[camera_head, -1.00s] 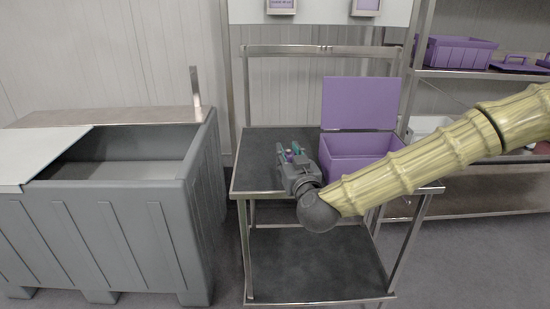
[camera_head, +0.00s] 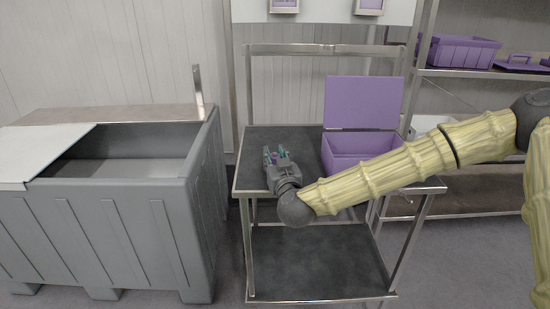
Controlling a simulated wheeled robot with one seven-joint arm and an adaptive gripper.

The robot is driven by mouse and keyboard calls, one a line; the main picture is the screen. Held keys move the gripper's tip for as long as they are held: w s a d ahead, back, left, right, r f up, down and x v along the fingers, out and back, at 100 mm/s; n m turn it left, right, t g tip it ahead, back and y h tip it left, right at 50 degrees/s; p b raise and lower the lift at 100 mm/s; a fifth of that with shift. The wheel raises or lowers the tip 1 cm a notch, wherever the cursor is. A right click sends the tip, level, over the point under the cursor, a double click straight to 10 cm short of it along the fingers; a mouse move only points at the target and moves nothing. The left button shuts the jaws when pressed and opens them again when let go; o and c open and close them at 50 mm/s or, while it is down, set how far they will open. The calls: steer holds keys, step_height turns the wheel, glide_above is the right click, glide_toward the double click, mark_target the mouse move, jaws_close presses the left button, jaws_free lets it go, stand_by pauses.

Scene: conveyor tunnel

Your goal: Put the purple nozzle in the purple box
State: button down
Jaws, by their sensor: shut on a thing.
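My gripper (camera_head: 275,155) is over the left part of the cart's top shelf, its fingers pointing away from me. It is shut on the purple nozzle (camera_head: 275,159), of which only a small purple bit shows between the teal-tipped fingers. The purple box (camera_head: 340,146) stands on the right of the same shelf with its lid (camera_head: 362,102) upright at the back. The box is open, to the right of my gripper. My arm hides its front and lower right part.
The metal cart (camera_head: 260,137) has bare dark shelf behind my gripper. A large grey bin (camera_head: 120,225), partly covered, stands to the left. A rack on the right holds another purple crate (camera_head: 462,52) and a purple lid (camera_head: 522,63).

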steer(key=shift+f, duration=0.1)
steer(key=c, duration=1.1)
jaws_free()
steer(key=s+d, duration=0.2)
steer(key=s, duration=1)
steer(key=shift+d+b, duration=0.15)
steer(key=shift+b, duration=0.3)
